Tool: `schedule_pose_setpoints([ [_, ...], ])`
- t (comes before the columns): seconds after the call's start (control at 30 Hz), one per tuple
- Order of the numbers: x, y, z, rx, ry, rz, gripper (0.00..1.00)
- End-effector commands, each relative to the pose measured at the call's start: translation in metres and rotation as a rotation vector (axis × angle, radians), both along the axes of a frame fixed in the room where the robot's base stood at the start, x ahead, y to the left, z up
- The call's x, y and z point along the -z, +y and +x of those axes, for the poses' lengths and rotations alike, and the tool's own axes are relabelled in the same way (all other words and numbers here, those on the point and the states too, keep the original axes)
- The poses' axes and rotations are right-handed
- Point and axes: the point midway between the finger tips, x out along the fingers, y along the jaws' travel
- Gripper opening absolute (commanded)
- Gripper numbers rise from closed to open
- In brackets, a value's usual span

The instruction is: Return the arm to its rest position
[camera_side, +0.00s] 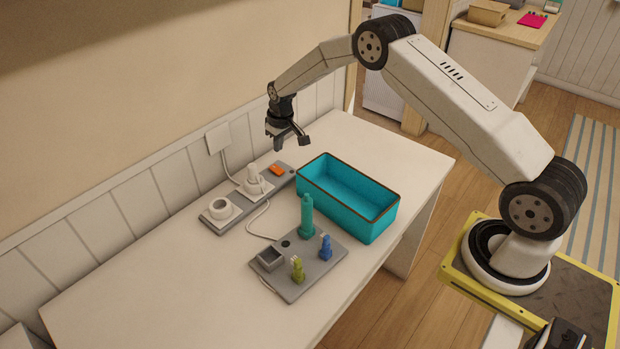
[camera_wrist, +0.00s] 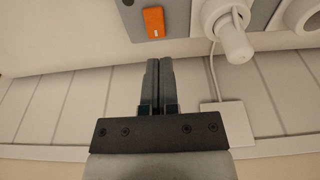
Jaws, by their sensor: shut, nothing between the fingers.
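My gripper (camera_side: 289,142) is above the back of the white table (camera_side: 130,285), near the panelled wall. Its fingers point down and it holds nothing. In the wrist view my gripper (camera_wrist: 159,64) shows its two dark fingers closed together side by side. Below it is a grey power strip (camera_side: 238,212) with an orange switch (camera_side: 277,170) and a white plug (camera_side: 254,178). The orange switch (camera_wrist: 154,22) and the white plug (camera_wrist: 234,40) also show in the wrist view. The fingers are apart from them.
An empty teal bin (camera_side: 370,208) stands right of the strip. In front, a grey tray (camera_side: 318,269) holds a teal bottle-like piece (camera_side: 307,217), a blue piece (camera_side: 325,248) and a yellow-green piece (camera_side: 297,270). A white cord runs from the wall outlet (camera_side: 218,138). The table's left part is clear.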

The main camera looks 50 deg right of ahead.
Motion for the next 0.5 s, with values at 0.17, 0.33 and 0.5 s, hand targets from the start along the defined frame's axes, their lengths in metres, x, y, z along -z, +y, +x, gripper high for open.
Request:
schedule_pose_setpoints([
  [0.17,-0.028,0.014,-0.019,-0.002,-0.010,-0.002,0.00],
  [0.33,-0.055,0.029,-0.046,0.000,-0.019,-0.004,0.00],
  [0.5,-0.078,0.043,-0.079,0.000,-0.028,-0.004,0.00],
])
